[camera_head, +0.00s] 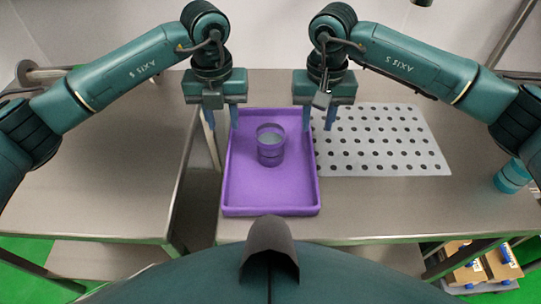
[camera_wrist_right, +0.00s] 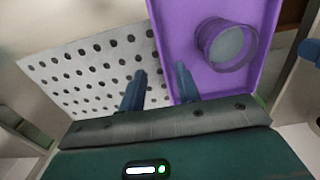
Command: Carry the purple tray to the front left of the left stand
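The purple tray (camera_head: 270,197) lies flat at the left edge of the right stand (camera_head: 385,210). A see-through cup (camera_head: 270,146) stands upright on it, toward the back, with pale contents. My left gripper (camera_head: 223,130) is open at the tray's left wall, one finger outside and one inside. My right gripper (camera_head: 318,120) is open at the right wall; in the right wrist view its fingers (camera_wrist_right: 158,85) stand apart with the wall between them. That view also shows the tray (camera_wrist_right: 170,25) and cup (camera_wrist_right: 228,45). The left stand (camera_head: 100,175) has a bare top.
A white perforated plate (camera_head: 385,138) lies right of the tray, close to it. A teal cylinder (camera_head: 513,177) stands at the far right. A narrow gap (camera_head: 203,180) separates the stands. Boxes with blue-capped items (camera_head: 485,267) sit low at right.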

